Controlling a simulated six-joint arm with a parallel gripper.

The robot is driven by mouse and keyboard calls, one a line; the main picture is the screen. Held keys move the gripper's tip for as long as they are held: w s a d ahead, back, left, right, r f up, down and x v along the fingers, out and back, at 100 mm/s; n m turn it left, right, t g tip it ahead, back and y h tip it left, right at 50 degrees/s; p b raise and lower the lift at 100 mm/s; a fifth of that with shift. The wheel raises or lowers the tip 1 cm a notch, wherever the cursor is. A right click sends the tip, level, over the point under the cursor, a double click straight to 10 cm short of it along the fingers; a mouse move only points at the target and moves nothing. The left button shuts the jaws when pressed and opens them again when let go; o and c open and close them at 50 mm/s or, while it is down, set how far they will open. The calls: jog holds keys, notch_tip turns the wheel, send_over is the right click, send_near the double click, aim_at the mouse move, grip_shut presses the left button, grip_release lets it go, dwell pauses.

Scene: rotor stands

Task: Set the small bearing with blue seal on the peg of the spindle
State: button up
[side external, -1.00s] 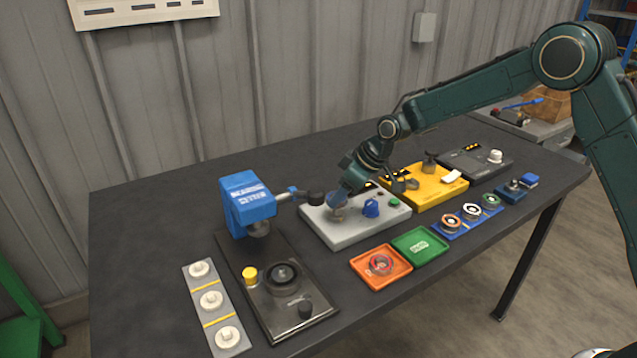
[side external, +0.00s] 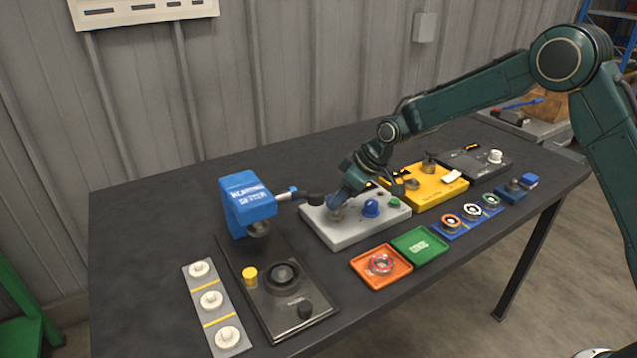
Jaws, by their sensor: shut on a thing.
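My gripper (side external: 337,208) points down over the left part of the grey stand (side external: 350,238), close above its top. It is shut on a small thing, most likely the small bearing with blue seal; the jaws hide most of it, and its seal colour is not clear. The spindle's peg cannot be made out; a small grey round form shows under the fingertips, and I cannot tell whether the held thing touches it. The grey stand also carries a blue knob (side external: 371,207) and a green button (side external: 394,202), right of the gripper.
A blue press (side external: 247,196) with a lever stands left of the gripper. A yellow stand (side external: 440,190) and a dark stand (side external: 478,160) are behind to the right. In front lie an orange tray (side external: 364,267) with a red-ringed bearing, a green tray (side external: 419,245) and a blue bearing rack (side external: 446,235).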

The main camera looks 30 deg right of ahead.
jog(key=shift+f, duration=1.15)
dwell(1.9)
jog(key=o, duration=1.6)
jog(key=shift+r, duration=0.15)
jog(key=shift+r, duration=3.85)
jog(key=shift+r, duration=0.1)
